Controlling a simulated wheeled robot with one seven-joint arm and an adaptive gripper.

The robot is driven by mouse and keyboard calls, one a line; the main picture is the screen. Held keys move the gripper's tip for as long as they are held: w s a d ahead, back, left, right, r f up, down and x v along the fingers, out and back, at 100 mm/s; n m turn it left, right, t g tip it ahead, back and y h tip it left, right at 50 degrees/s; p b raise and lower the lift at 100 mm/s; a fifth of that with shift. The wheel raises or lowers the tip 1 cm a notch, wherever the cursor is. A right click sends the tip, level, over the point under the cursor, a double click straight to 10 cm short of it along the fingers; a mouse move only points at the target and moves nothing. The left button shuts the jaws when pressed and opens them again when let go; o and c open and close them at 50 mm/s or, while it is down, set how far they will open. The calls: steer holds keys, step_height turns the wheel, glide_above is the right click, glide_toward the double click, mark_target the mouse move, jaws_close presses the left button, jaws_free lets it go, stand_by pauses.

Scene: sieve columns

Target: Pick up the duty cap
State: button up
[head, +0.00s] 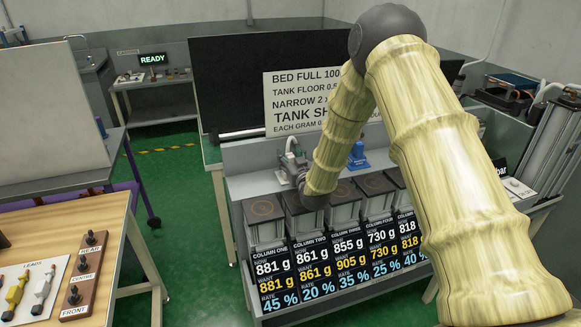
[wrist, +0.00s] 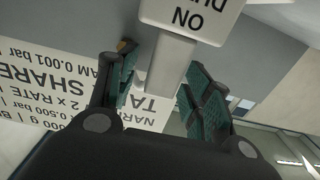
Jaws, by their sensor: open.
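A white cap with a block top and a narrower stem (wrist: 178,62) shows in the wrist view, its label reading "ON" and part of "DU", upside down; I take it for the duty cap. My gripper (wrist: 160,78) is open, with its teal-padded fingers on either side of the stem. Gaps show between the stem and the pads, and no grip is visible. In the head view my gripper (head: 291,163) is small, behind the column tops and partly hidden by my arm. The cap is too small there to make out clearly.
A row of sieve columns (head: 263,208) with number panels stands in front of the gripper. A blue device (head: 357,156) stands to its right. A text sign (head: 292,103) rises behind. A wooden table (head: 100,235) with leads and switches is at left.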

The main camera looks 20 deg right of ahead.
steer(key=shift+w, duration=0.4)
jaws_close()
steer(key=shift+r, duration=0.1)
